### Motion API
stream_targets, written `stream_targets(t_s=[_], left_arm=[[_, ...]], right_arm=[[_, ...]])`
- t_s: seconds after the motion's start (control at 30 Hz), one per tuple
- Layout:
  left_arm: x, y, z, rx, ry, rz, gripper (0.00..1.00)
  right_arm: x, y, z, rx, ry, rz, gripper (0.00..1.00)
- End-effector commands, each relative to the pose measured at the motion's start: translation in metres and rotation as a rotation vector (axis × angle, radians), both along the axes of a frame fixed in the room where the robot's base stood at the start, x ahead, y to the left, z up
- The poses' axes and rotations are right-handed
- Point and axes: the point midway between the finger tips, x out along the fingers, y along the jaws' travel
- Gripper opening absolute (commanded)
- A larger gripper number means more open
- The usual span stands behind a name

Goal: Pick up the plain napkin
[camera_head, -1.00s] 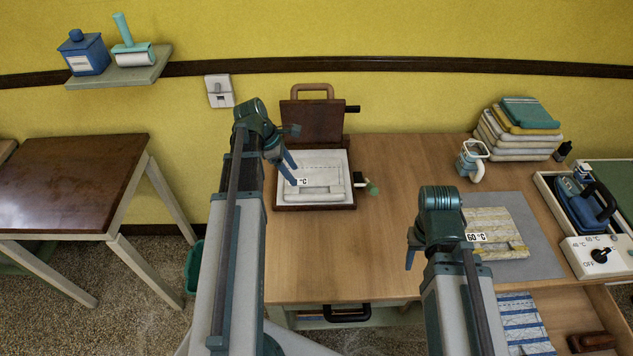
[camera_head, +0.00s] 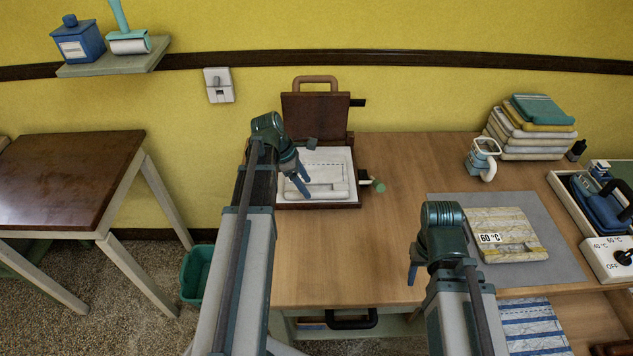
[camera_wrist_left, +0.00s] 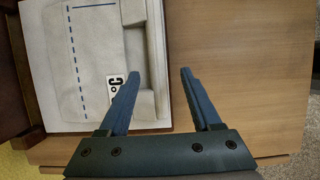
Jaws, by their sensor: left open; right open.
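A white folded cloth (camera_head: 325,166) with a dashed blue line lies in the open wooden press (camera_head: 318,204); it also shows in the left wrist view (camera_wrist_left: 95,55), with a small °C tag on it. I cannot tell whether it is the plain napkin. A yellowish streaked folded cloth (camera_head: 500,225) with a 60 °C tag lies on the grey mat. My right gripper (camera_head: 413,272) is open left of it, partly hidden by its wrist.
A blue-striped cloth (camera_head: 530,320) lies in the open drawer at the front right. A mug (camera_head: 483,155), a stack of folded cloths (camera_head: 530,128) and a blue iron (camera_head: 605,205) stand at the right. The table's middle (camera_head: 400,200) is clear.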

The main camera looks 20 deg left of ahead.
Motion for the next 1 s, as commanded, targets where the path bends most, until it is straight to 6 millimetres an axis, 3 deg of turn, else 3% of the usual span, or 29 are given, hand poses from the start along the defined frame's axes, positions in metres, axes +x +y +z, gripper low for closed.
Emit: stream_targets(t_s=[0.03, 0.23, 0.57, 0.9, 1.0], left_arm=[[0.003, -0.001, -0.012, 0.000, 0.000, -0.001, 0.65], [0.008, -0.008, -0.035, 0.000, 0.000, 0.000, 0.65], [0.009, -0.010, -0.036, 0.000, 0.000, 0.000, 0.63], [0.009, -0.010, -0.036, 0.000, 0.000, 0.000, 0.02], [0.009, -0.010, -0.036, 0.000, 0.000, 0.000, 0.00]], right_arm=[[0.000, 0.000, -0.012, 0.000, 0.000, 0.000, 0.50], [0.000, 0.000, -0.035, 0.000, 0.000, 0.000, 0.50], [0.000, 0.000, -0.036, 0.000, 0.000, 0.000, 0.50], [0.000, 0.000, -0.036, 0.000, 0.000, 0.000, 0.50], [0.000, 0.000, -0.036, 0.000, 0.000, 0.000, 0.50]])
